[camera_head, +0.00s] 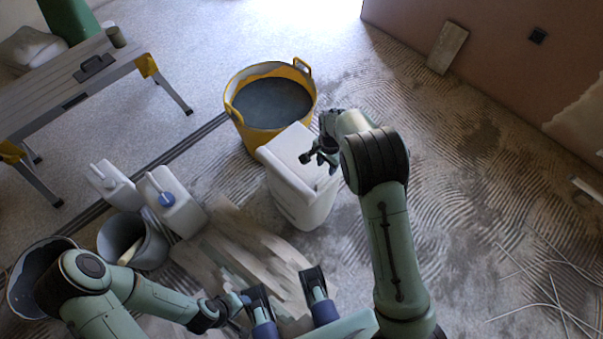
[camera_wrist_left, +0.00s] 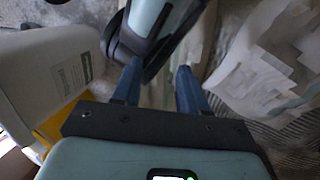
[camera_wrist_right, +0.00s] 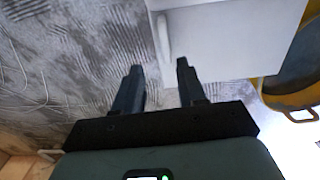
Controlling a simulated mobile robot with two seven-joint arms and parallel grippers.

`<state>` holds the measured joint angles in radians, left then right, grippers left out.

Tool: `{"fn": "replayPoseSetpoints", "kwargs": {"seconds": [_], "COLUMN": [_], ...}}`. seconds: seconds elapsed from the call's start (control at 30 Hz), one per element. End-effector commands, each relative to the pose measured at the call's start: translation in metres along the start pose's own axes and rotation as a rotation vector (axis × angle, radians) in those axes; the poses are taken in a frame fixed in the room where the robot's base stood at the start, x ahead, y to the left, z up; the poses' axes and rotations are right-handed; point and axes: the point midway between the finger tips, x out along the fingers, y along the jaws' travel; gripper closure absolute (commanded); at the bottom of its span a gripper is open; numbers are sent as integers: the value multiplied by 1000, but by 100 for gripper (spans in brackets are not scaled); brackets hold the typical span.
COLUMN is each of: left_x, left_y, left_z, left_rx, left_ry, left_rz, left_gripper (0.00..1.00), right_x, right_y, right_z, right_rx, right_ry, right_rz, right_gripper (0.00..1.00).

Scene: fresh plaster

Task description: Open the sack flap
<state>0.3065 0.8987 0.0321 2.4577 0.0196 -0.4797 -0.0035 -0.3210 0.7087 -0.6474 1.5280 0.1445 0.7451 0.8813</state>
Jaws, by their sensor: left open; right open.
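The white, box-shaped sack (camera_head: 300,180) stands upright on the floor in the middle of the head view, its pale flat top facing up. My right gripper (camera_head: 322,154) is at the top's right edge, fingers apart. In the right wrist view the white sack (camera_wrist_right: 235,38) lies ahead of the open right gripper (camera_wrist_right: 159,67), with a narrow raised strip along its left edge; contact cannot be told. My left gripper (camera_head: 240,302) is low at the front, away from the sack. The left wrist view shows its open, empty fingers (camera_wrist_left: 158,82) and a white labelled side, probably the sack (camera_wrist_left: 45,80).
A yellow tub (camera_head: 241,120) of grey mix stands behind the sack. White jugs (camera_head: 183,212) and a grey bucket (camera_head: 150,248) stand to its left. A workbench (camera_head: 45,88) is at the upper left. The ridged floor at the right is mostly open, with loose wires (camera_head: 553,305).

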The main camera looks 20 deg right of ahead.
Motion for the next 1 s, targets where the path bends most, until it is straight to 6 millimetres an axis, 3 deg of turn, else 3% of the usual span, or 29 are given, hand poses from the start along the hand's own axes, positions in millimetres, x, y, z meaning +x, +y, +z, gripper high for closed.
{"fn": "replayPoseSetpoints", "kwargs": {"seconds": [0.17, 0.7, 1.0], "left_x": [6, 33, 37], "left_y": [-2, -14, -16], "left_z": [-5, -52, -63], "left_rx": [-1, -12, -14], "left_ry": [13, 140, 172], "left_rz": [0, -8, -9], "left_gripper": [57, 57, 57], "right_x": [0, 105, 126], "right_y": [-6, -5, -6], "right_z": [-3, -3, -3], "right_rx": [26, 24, 22], "right_ry": [3, 2, 3], "right_rz": [-2, 0, -2], "right_gripper": [60, 60, 60]}}
